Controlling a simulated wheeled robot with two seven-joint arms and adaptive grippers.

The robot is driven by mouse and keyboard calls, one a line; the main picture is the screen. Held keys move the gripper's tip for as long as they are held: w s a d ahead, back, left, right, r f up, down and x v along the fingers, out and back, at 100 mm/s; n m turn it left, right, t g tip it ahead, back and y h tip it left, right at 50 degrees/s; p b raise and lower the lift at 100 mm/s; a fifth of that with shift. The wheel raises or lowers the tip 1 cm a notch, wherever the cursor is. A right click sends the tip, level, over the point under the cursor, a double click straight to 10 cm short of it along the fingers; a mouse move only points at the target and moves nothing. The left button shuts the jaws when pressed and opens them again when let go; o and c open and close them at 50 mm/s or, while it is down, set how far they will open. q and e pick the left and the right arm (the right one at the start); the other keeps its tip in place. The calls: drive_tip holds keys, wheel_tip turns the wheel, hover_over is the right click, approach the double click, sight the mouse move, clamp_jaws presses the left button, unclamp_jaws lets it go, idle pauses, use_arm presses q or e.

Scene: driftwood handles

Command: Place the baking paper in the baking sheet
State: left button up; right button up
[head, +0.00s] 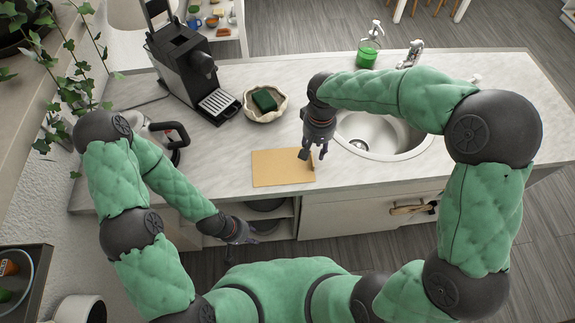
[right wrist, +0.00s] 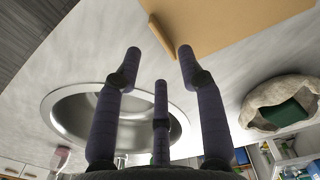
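A flat tan rectangular sheet (head: 283,168) lies on the counter near its front edge; it looks like the baking paper, but I cannot be sure. In the right wrist view the tan sheet (right wrist: 225,22) is at the top, with a narrow raised strip along one end. My right gripper (head: 314,152) is above the counter at the sheet's right end. In the right wrist view its fingers (right wrist: 159,75) are spread with nothing between them. My left gripper (head: 246,236) is low, in front of the counter, holding nothing that I can see. I cannot make out a baking sheet.
A sink (head: 378,133) is right of the sheet, with a green soap bottle (head: 368,50) behind. A bowl with a green sponge (head: 264,100), a coffee machine (head: 195,75) and a kettle (head: 172,138) stand left. The counter (head: 460,85) is clear at the right.

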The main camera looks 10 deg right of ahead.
drive_tip(key=shift+w+f+b, duration=0.1)
drive_tip(key=shift+f+b, duration=0.45)
drive_tip(key=shift+f, duration=2.7)
clamp_jaws()
